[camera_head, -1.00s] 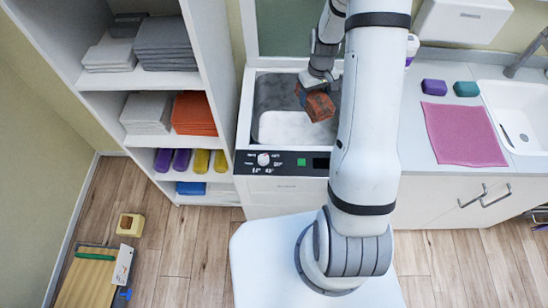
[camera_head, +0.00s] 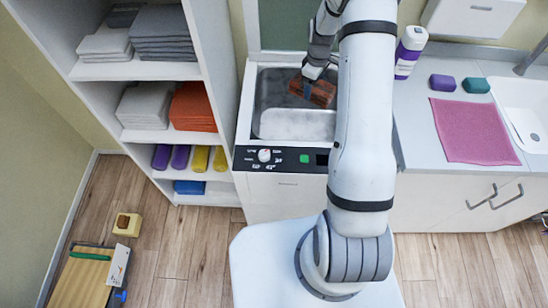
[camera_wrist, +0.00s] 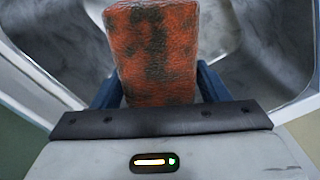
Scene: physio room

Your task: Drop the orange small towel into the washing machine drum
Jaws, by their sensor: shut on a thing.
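The orange small towel (camera_head: 321,93), mottled with dark patches, is held by my gripper (camera_head: 308,88) over the open top of the washing machine (camera_head: 243,130). In the wrist view the towel (camera_wrist: 155,50) stands out from between the blue fingers of my gripper (camera_wrist: 158,90), which are shut on it. Behind it is the grey metal drum (camera_head: 270,92), whose pale floor (camera_head: 297,125) shows in front of the towel. The towel appears within the outline of the opening; its exact height above the drum floor is hard to tell. My arm hides the right side of the machine.
A shelf unit (camera_head: 215,50) with folded grey and orange towels (camera_head: 192,108) stands left of the machine. At right, the counter holds a pink cloth (camera_head: 473,132), a purple-white bottle (camera_head: 408,52), purple and teal blocks and a sink (camera_head: 525,112). A yellow block (camera_head: 128,225) lies on the floor.

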